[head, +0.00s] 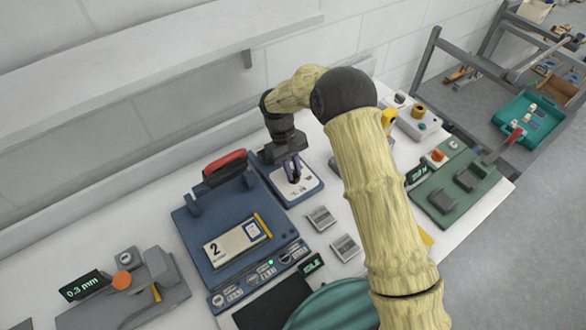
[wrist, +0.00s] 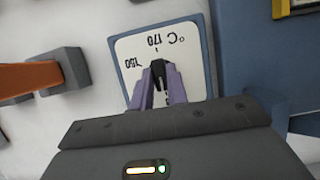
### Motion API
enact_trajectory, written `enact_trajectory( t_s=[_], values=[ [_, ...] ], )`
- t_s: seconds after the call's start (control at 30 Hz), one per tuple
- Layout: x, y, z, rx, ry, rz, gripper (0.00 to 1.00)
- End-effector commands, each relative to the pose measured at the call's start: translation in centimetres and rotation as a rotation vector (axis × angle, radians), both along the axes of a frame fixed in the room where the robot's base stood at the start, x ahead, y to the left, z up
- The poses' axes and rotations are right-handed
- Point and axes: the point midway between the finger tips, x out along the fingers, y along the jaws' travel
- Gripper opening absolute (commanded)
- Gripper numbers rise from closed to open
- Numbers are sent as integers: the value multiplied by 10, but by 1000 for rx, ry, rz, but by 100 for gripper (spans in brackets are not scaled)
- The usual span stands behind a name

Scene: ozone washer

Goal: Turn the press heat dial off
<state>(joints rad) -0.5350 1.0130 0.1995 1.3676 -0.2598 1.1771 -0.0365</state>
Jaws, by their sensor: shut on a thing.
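The press (head: 190,225) is a blue machine with a red handle (head: 224,163), standing mid-table. Its heat dial panel (head: 309,189) is a white plate in a blue frame at the press's back right; the panel also fills the middle of the wrist view (wrist: 186,45), with upside-down marks 150 and 170 and °C. The black dial (wrist: 158,70) stands between my two purple fingers in the wrist view. My gripper (head: 293,175) reaches down onto the panel and is shut on the dial. My fingers hide the lower part of the dial and scale.
A grey gauge with a 0.3 mm display (head: 84,287) stands front left. Two small grey blocks (head: 322,217) lie right of the press. A green fixture (head: 448,190) and a control box (head: 414,122) stand at right. A shelf (head: 150,60) overhangs the back.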

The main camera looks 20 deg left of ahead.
Motion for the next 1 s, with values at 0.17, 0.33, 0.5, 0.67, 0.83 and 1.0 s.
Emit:
enact_trajectory(
  t_s=[0.17, 0.33, 0.5, 0.67, 0.83, 1.0],
  values=[
    [0, -1, 0, -1, -1, 19, 0],
    [0, -1, 0, -1, -1, 20, 0],
    [0, -1, 0, -2, 0, 20, 21],
    [0, -1, 0, -1, -1, 19, 37],
    [0, 0, 0, -1, -1, 19, 37],
    [2, 2, 5, 2, -3, 19, 37]
  ],
)
